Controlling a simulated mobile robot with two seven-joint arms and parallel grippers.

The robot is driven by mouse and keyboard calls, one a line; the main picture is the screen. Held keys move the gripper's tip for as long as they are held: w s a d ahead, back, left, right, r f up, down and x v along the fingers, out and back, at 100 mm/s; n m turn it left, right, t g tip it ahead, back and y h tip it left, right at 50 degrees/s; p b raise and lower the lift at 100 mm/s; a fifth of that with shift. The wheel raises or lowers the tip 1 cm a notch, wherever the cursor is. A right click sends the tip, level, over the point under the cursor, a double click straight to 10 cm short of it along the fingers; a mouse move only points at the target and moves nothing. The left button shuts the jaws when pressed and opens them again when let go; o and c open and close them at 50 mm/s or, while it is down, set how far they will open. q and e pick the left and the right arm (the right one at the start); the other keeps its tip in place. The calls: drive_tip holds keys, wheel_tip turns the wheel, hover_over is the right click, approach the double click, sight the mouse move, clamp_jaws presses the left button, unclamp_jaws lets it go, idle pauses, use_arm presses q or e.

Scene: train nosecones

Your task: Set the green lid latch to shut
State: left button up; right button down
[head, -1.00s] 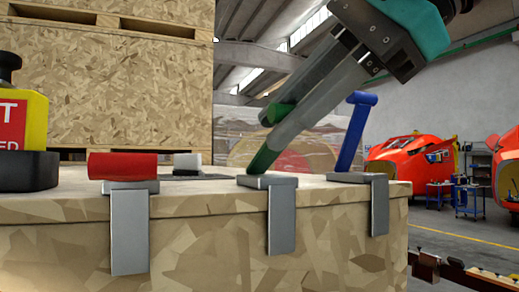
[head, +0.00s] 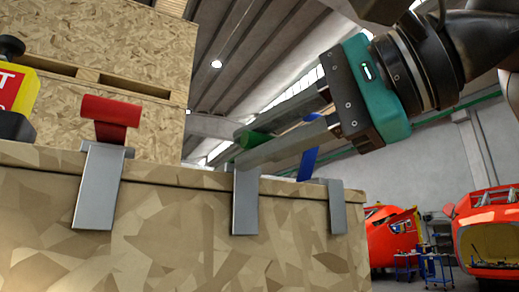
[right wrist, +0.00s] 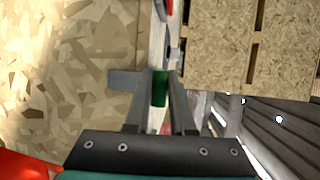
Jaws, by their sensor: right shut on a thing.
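The green latch (head: 254,138) has a green grip above its grey bracket (head: 245,200) on the front edge of the wooden crate (head: 180,235). My right gripper (head: 241,147) comes in from the upper right, lying fairly flat, and is shut on the green grip. The fingers hide most of the lever, so its exact tilt is hard to tell. In the right wrist view the green grip (right wrist: 160,88) shows between the two fingers, by the crate's edge. My left gripper is not in view.
A red latch (head: 110,110) sits left on the same crate edge. A blue latch (head: 308,162) stands up just behind my right fingers. A yellow and red box (head: 18,88) with a black knob is at far left. Stacked wooden crates (head: 90,50) rise behind.

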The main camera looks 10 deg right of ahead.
drive_tip(key=shift+f, duration=0.1)
idle(0.3)
drive_tip(key=c, duration=0.8)
unclamp_jaws()
drive_tip(key=shift+o, duration=0.2)
drive_tip(key=shift+s+d, duration=0.1)
drive_tip(key=p+v, duration=0.1)
drive_tip(key=v, duration=1.4)
drive_tip(key=shift+f, duration=0.1)
